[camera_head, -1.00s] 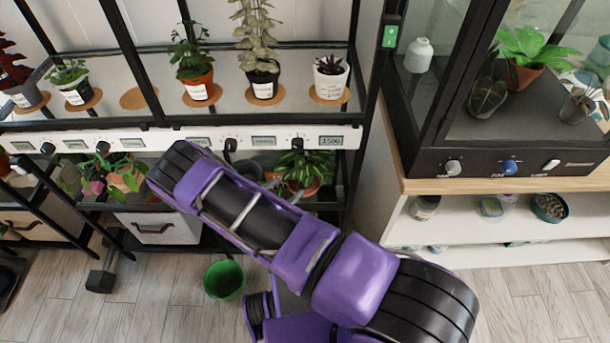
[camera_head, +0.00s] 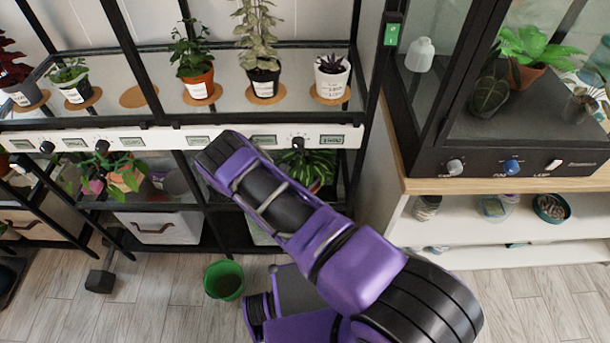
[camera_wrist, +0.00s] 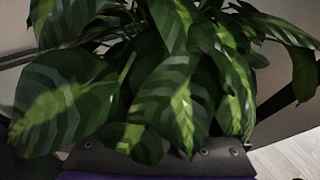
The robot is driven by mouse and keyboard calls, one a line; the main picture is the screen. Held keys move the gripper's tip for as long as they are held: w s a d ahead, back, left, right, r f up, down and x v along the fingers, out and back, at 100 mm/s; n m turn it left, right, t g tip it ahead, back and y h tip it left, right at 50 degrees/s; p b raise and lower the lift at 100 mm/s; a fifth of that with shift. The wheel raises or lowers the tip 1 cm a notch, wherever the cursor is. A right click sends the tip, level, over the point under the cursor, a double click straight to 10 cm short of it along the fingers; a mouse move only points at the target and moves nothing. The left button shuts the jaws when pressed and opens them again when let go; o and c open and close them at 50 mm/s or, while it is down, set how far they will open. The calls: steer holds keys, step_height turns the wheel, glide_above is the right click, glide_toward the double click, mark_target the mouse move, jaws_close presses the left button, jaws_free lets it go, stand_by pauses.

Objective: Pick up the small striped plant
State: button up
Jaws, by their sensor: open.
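A plant with striped light and dark green leaves (camera_head: 318,165) stands on the lower shelf, under the right end of the white control strip. My arm partly covers it and its pot. Broad striped leaves (camera_wrist: 170,95) fill the wrist view, close to the camera. A small plant with dark, spiky leaves in a white pot (camera_head: 331,78) stands on the upper shelf at the right; I cannot tell whether its leaves are striped. Part of my gripper (camera_wrist: 160,160) shows below the leaves in the wrist view. It is open. Its fingertips are hidden, so I cannot tell whether it touches the leaves.
Several potted plants stand on round cork mats on the upper shelf; one mat (camera_head: 138,96) is bare. Black shelf posts and the white strip (camera_head: 190,137) border the lower shelf. A green bucket (camera_head: 224,281) stands on the floor. A glass cabinet (camera_head: 500,130) is at the right.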

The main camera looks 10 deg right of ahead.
steer(key=shift+c, duration=0.2)
steer(key=c, duration=1.3)
steer(key=shift+o, duration=0.2)
steer(key=shift+r, duration=0.1)
